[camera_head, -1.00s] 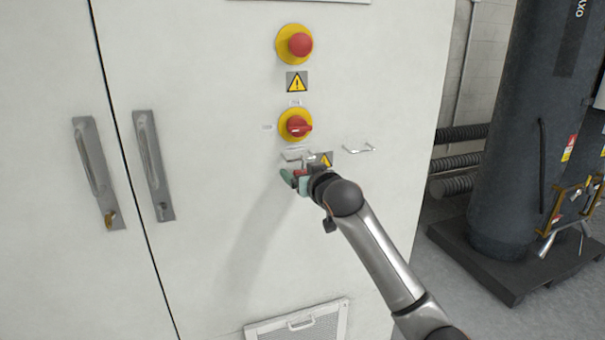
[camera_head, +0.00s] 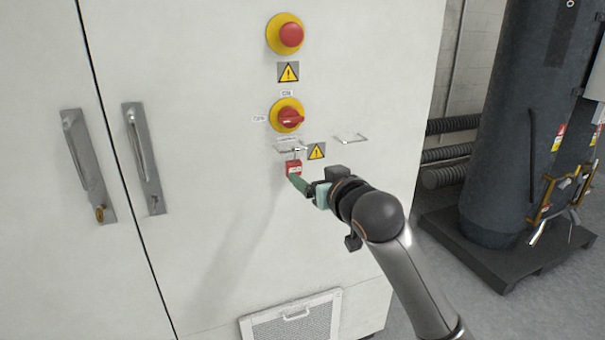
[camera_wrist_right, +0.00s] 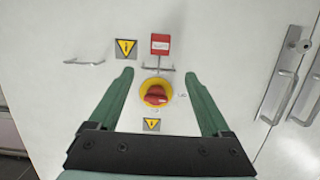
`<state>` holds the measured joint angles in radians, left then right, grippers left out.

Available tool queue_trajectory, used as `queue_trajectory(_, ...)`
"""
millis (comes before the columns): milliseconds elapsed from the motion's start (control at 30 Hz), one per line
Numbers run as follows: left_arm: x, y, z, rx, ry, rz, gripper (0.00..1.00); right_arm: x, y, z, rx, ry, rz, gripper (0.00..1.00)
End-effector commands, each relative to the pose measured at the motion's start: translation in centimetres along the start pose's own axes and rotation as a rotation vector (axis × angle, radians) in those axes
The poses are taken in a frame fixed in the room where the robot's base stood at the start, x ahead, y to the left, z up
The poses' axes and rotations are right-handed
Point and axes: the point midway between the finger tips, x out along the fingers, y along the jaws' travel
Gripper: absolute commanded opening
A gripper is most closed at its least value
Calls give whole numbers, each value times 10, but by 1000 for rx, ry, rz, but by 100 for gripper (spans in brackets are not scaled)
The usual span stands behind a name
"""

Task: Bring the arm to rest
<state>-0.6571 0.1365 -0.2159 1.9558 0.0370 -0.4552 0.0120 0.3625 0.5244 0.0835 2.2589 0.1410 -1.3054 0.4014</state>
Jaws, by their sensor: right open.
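My right gripper (camera_head: 304,187) is in front of the white cabinet, just right of and below a small red padlock-like block (camera_head: 294,169). In the right wrist view its two green fingers (camera_wrist_right: 157,88) are spread wide with nothing between them. The red block (camera_wrist_right: 160,44) hangs by a metal hasp there, beyond the fingertips and apart from them. A red rotary switch on a yellow disc (camera_head: 288,116) is above the block; it also shows in the wrist view (camera_wrist_right: 155,95). My left gripper is not in view.
The cabinet has two metal door handles (camera_head: 144,158) at left, a red emergency button (camera_head: 290,36) on top and a vent grille (camera_head: 292,318) below. A wire bracket (camera_head: 350,138) sticks out at right. A dark tank (camera_head: 515,130) stands on a pallet further right.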

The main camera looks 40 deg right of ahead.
Motion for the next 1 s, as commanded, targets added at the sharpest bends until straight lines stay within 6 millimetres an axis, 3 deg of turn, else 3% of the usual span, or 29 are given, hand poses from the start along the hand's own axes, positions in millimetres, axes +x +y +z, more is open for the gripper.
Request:
queue_trajectory(267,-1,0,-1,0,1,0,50,-1,-1,3,-2,-6,-2,82)
queue_trajectory(367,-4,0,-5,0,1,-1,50,4,-9,21,-19,-39,-23,82)
queue_trajectory(467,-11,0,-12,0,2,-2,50,11,-24,64,-53,-106,-65,82)
queue_trajectory(567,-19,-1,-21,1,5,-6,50,11,-45,126,-93,-190,-128,82)
queue_trajectory(667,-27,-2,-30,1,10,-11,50,-4,-65,192,-126,-271,-193,82)
queue_trajectory(800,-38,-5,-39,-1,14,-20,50,-47,-91,280,-153,-375,-278,82)
queue_trajectory(900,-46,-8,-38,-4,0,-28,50,-91,-107,334,-161,-441,-331,82)
queue_trajectory(1000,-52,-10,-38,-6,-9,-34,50,-134,-119,373,-162,-490,-373,82)
